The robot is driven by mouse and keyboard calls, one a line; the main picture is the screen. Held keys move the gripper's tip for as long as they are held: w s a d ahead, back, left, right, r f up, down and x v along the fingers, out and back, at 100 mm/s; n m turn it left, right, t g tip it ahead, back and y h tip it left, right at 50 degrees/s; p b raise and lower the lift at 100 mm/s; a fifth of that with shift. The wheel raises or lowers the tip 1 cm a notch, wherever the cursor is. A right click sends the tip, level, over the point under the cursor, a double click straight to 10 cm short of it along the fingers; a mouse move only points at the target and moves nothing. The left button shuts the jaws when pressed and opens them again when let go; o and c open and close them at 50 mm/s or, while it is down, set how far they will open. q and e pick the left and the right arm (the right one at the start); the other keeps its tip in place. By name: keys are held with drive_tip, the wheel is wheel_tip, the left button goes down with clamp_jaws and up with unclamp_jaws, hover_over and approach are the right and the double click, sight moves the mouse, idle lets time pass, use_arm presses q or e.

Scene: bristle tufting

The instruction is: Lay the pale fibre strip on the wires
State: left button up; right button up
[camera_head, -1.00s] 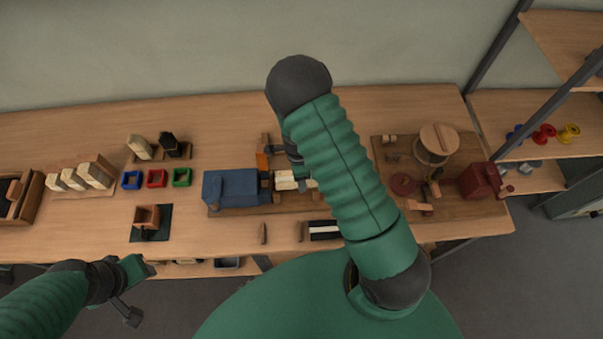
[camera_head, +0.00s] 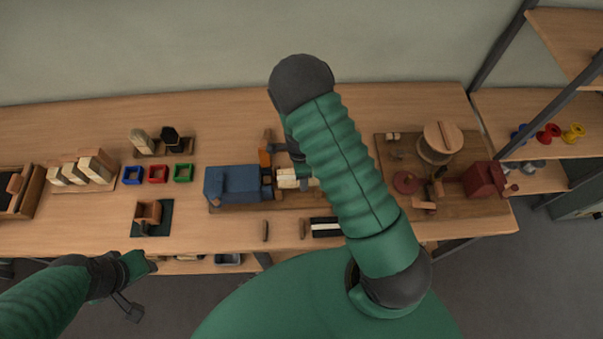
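A blue machine (camera_head: 236,185) stands mid-table, with a pale block-like piece (camera_head: 287,178) at its right end, partly hidden by my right arm. I cannot tell whether this is the fibre strip or where the wires are. A dark tray (camera_head: 319,221) with a pale strip (camera_head: 325,227) in it lies at the front, its right end behind my arm. My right gripper (camera_head: 296,153) points down near the pale piece, mostly hidden by my arm; its fingers do not show clearly. My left gripper (camera_head: 143,268) is off the table's front edge at left, away from these things; its opening is unclear.
Blue, red and green small trays (camera_head: 158,173) and pale blocks (camera_head: 82,170) stand at left. A brown block on a dark mat (camera_head: 164,222) is in front. At right, a board holds a round drum (camera_head: 436,143) and a red box (camera_head: 483,179). The back strip of table is clear.

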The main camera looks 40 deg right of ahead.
drive_tip(key=shift+f, duration=0.2)
idle(0.5)
drive_tip(key=o, duration=1.6)
drive_tip(key=shift+r, duration=0.1)
wheel_tip(320, 180, up, 16)
drive_tip(key=shift+w+a+r+b, duration=0.15)
drive_tip(key=shift+w+r+b, duration=0.1)
drive_tip(key=shift+b, duration=0.1)
